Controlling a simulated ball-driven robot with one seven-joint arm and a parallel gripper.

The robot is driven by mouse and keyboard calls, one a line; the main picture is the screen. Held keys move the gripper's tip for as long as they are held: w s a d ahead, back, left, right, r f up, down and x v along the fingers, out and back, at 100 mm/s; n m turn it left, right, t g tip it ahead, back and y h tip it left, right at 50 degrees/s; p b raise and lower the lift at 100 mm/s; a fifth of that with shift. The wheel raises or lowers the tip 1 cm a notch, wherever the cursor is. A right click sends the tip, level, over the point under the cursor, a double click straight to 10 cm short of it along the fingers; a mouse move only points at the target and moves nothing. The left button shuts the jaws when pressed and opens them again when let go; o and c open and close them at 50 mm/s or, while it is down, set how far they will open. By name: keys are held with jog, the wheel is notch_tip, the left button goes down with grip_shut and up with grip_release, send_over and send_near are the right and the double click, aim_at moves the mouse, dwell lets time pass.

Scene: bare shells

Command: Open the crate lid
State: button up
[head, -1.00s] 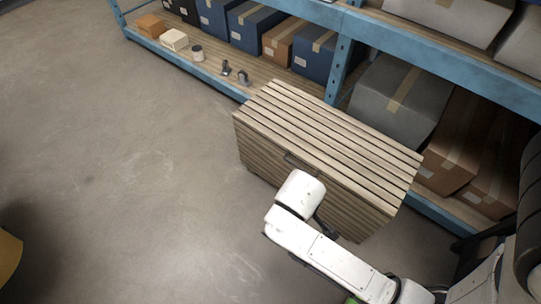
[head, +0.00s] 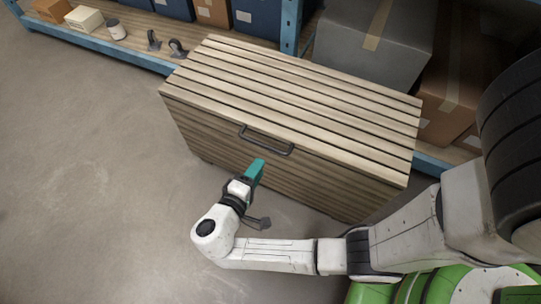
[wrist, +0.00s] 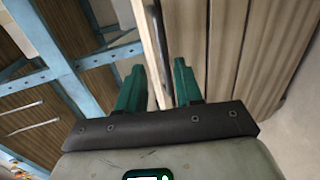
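The wooden slatted crate (head: 270,165) stands on the floor with its slatted lid (head: 300,85) down. A dark metal handle (head: 266,148) is at the lid's front edge, above the crate's front face. My gripper (head: 258,163) has teal fingers and is just in front of the crate, close below the handle in the head view. In the wrist view, my gripper (wrist: 158,64) is open, its fingers apart. A dark bar, likely the handle (wrist: 158,40), lies beyond the gap between them; contact cannot be told. The slatted front (wrist: 235,50) fills the right side there.
Blue-framed shelving (head: 290,25) with boxes stands behind the crate. A grey box (head: 372,45) and a brown box (head: 445,95) are close behind the lid's right part. Small items, including a white can (head: 116,29), sit on the lower shelf. Floor at left is clear.

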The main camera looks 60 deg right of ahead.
aim_at(270, 147)
jog(key=x, duration=0.3)
jog(key=b+x, duration=0.1)
jog(key=x, duration=0.3)
jog(key=b+x, duration=0.1)
jog(key=x, duration=0.2)
jog(key=shift+w+d+f, duration=0.15)
jog(key=shift+w, duration=0.2)
grip_shut()
